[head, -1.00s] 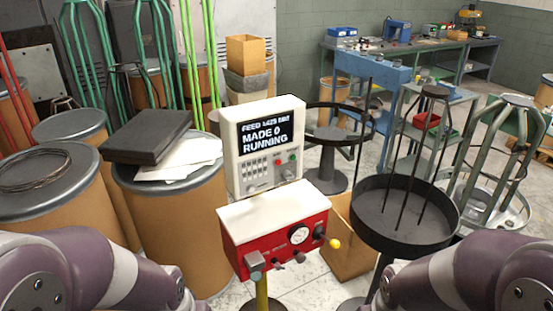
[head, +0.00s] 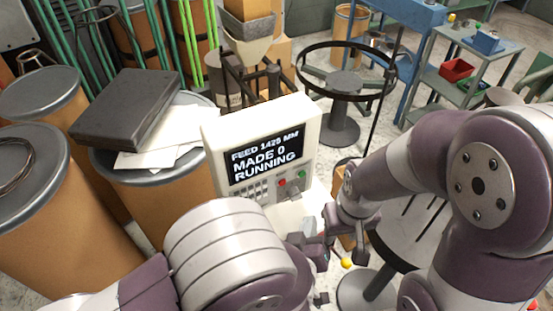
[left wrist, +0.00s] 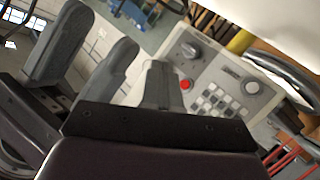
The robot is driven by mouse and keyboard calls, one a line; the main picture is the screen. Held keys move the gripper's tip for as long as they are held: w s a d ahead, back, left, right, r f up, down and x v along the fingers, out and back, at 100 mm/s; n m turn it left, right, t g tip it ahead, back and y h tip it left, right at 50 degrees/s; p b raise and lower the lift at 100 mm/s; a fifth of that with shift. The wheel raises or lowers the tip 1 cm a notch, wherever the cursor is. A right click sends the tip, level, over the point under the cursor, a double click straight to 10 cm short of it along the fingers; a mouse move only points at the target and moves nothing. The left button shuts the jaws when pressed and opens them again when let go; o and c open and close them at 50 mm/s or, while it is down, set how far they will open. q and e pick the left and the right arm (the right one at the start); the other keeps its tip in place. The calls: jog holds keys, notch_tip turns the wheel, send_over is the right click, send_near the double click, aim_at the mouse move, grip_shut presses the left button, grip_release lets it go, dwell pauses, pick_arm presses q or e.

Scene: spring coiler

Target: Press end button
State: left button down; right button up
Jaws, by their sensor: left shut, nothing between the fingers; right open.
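The control panel (head: 215,150) is a pale box whose screen reads MADE 0 RUNNING. A red button (head: 281,184) and a green button (head: 301,174) sit at its lower right; no end label is readable. My left gripper (head: 308,240) is shut and empty, in front of and below the panel's buttons. In the left wrist view, its closed fingers (left wrist: 160,85) appear just left of the red button (left wrist: 186,85); I cannot tell whether they touch the panel. My right gripper (head: 352,236) is open, just right of the left one; its spread fingers (left wrist: 88,58) appear in the left wrist view.
Drums (head: 25,185) with a dark box (head: 130,100) on top stand at left. A black ring stand (head: 342,90) stands behind, right of the panel.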

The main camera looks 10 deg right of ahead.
aim_at(282, 182)
pick_arm(q)
jog(key=w+a, duration=0.3)
jog(key=w, duration=0.4)
jog(key=shift+w+b, duration=0.35)
jog(key=shift+b, duration=0.1)
pick_arm(e)
jog(key=shift+s+f, duration=0.35)
jog(key=shift+f, duration=0.05)
dwell(1.6)
pick_arm(q)
jog(key=shift+w+a+r, duration=0.1)
jog(key=shift+w+a, duration=0.05)
jog(key=shift+w, duration=0.25)
pick_arm(e)
jog(key=shift+f, duration=0.15)
pick_arm(q)
jog(key=shift+w+a+b, duration=0.1)
jog(key=shift+w+b, duration=0.2)
jog(key=shift+w, duration=0.05)
pick_arm(e)
jog(key=shift+f, duration=0.15)
dwell(0.4)
pick_arm(q)
jog(key=shift+s, duration=0.1)
jog(key=shift+s+d, duration=0.25)
jog(key=shift+s, duration=0.4)
